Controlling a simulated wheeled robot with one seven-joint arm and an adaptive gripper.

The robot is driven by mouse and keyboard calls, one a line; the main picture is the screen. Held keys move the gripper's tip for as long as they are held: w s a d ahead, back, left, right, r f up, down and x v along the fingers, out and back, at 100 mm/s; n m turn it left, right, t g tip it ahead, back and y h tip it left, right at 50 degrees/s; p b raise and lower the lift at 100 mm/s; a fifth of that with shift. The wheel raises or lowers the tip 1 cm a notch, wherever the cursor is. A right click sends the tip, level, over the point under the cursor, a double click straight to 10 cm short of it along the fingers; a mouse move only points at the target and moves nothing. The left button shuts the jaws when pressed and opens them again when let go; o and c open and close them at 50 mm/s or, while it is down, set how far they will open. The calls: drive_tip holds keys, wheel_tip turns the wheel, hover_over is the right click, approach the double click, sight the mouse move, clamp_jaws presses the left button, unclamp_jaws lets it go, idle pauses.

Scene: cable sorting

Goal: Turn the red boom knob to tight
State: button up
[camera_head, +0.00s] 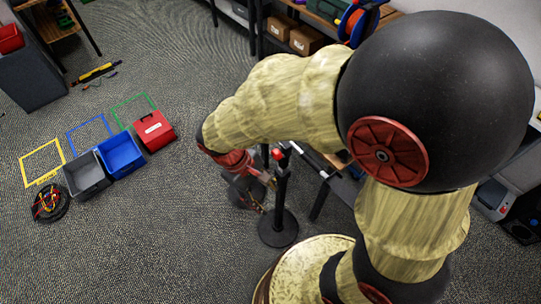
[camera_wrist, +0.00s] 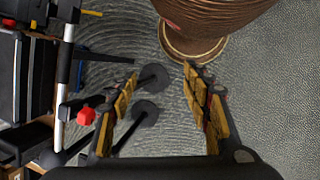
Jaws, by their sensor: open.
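The red boom knob (camera_head: 278,153) sits near the top of a dark upright stand (camera_head: 281,190) with a round black base. In the wrist view the red knob (camera_wrist: 86,116) lies to the left of the left finger, outside the gap between the fingers. My gripper (camera_head: 262,192) hangs beside the stand, just left of its pole in the head view. In the wrist view my gripper (camera_wrist: 160,71) is open, with its yellow-padded fingers spread and nothing between them but floor and round bases beyond. I cannot tell which way the knob is turned.
Shelving with boxes stands at the back. The carpet between is clear.

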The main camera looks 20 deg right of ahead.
wheel_tip(320, 180, down, 7)
drive_tip(key=n+h+p, duration=0.1)
drive_tip(key=n+h, duration=0.3)
drive_tip(key=h, duration=0.1)
drive_tip(key=n+t+h+p, duration=0.2)
drive_tip(key=n+t+h, duration=0.6)
drive_tip(key=n, duration=0.3)
approach(273, 156)
drive_tip(key=d, duration=0.1)
drive_tip(key=x, duration=0.7)
drive_tip(key=shift+w+d+r, duration=0.1)
drive_tip(key=shift+w+d, duration=0.05)
drive_tip(key=shift+d, duration=0.15)
drive_tip(key=c, duration=1.1)
